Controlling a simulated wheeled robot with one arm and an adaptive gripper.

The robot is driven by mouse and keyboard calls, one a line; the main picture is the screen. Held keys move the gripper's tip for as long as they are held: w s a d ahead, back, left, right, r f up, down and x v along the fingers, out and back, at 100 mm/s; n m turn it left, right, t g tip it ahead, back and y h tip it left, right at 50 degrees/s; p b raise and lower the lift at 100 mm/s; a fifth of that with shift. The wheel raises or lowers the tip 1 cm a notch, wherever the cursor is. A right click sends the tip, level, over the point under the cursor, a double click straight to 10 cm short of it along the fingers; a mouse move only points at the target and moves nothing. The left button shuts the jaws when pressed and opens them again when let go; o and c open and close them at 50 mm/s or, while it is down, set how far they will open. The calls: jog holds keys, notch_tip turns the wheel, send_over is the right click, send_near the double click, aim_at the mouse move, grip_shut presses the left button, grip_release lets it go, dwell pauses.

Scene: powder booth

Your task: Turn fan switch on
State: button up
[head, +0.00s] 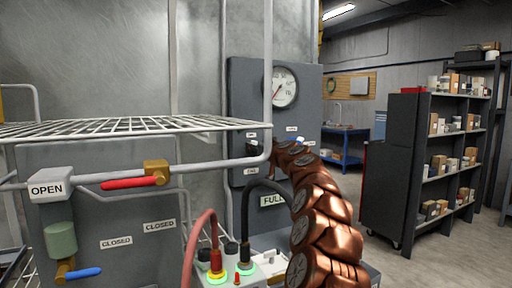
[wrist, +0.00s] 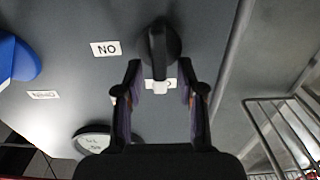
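A black rotary switch knob (wrist: 160,45) with a pale pointer tip stands on the grey panel in the wrist view. A label (wrist: 106,49) reading ON upside down is to its left, and another label (wrist: 168,84) is partly hidden behind it. My gripper (wrist: 160,68) is open, its two fingers on either side of the knob's lower part; contact cannot be told. In the head view the control panel (head: 240,100) carries small labels, and my copper-coloured arm reaches to it. My fingertips cannot be made out clearly there.
A pressure gauge (head: 284,87) is on the same panel. A wire rack (head: 120,127), a pipe with a red valve handle (head: 130,183) and cabled connectors (head: 215,262) are left of my arm. Shelving (head: 450,140) stands far right, with open floor before it.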

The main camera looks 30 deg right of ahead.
grip_shut()
